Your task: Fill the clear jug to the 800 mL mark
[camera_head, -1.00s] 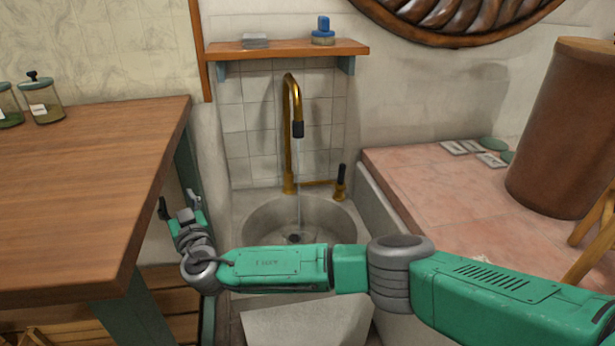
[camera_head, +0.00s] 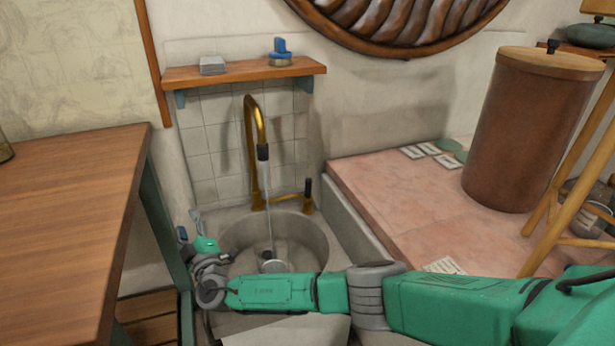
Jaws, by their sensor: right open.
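A brass tap (camera_head: 253,135) with a black nozzle stands at the back of a round stone sink (camera_head: 315,240). A thin stream of water (camera_head: 266,195) falls from the nozzle into the basin. A small round grey shape (camera_head: 273,266) lies under the stream, partly behind my arm; I cannot tell whether it is the drain or a vessel. The tap's black-handled lever (camera_head: 308,196) stands upright to the right of the spout. My right gripper (camera_head: 189,226) is open and appears empty at the sink's left side. I cannot make out the clear jug. My left gripper is out of view.
A wooden table (camera_head: 65,205) stands at the left, close to my right gripper. A wall shelf (camera_head: 240,74) hangs above the tap. A pink tiled counter (camera_head: 400,205) at the right bears a tall brown lidded container (camera_head: 528,130).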

